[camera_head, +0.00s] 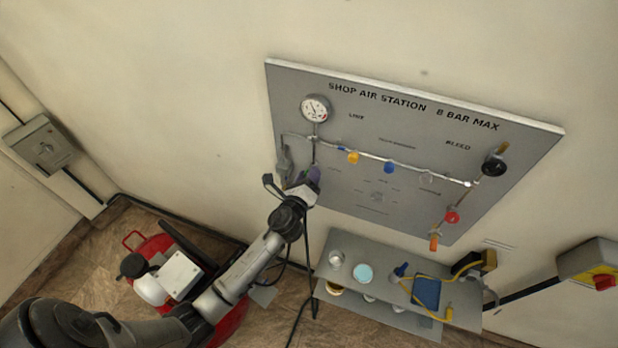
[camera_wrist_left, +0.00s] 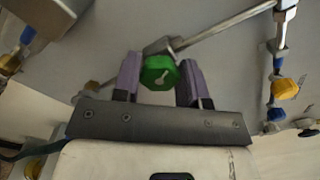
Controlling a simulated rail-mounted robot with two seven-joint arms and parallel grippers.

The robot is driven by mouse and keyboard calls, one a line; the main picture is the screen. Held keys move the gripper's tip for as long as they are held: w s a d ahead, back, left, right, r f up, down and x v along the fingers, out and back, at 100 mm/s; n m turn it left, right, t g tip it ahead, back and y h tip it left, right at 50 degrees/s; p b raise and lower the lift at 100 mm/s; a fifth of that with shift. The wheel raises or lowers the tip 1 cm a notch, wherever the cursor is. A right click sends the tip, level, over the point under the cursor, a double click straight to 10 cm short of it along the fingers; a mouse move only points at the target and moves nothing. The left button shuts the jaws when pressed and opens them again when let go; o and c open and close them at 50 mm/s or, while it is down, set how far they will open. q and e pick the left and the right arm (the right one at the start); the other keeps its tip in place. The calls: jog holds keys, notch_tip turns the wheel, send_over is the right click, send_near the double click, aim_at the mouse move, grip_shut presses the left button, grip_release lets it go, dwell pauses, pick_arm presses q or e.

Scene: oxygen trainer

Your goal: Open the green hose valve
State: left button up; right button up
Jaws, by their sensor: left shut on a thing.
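The green hose valve (camera_wrist_left: 160,72) shows in the left wrist view as a green knob with a pale marking, at the end of a grey pipe on the panel. My left gripper (camera_wrist_left: 160,80) has its two purple fingers on either side of the knob and is shut on it. In the head view the left gripper (camera_head: 313,176) is at the panel's left part, below the pressure gauge (camera_head: 315,108). There it hides the green knob. My right gripper is in neither view.
The grey air station panel (camera_head: 420,112) carries yellow (camera_head: 353,157), blue and red (camera_head: 452,216) knobs on pipes. A shelf (camera_head: 388,301) with small items stands below. A red compressor (camera_head: 232,322) is on the floor beneath my left arm. A yellow box with a red button (camera_head: 605,282) is at right.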

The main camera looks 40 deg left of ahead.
pick_arm(q)
jog(key=shift+d+f+n, duration=0.1)
jog(key=shift+n, duration=7.25)
jog(key=shift+d+f+n, duration=0.1)
jog(key=shift+n, duration=7.25)
jog(key=shift+n+p, duration=0.3)
jog(key=o, duration=0.9)
jog(key=shift+o, duration=0.2)
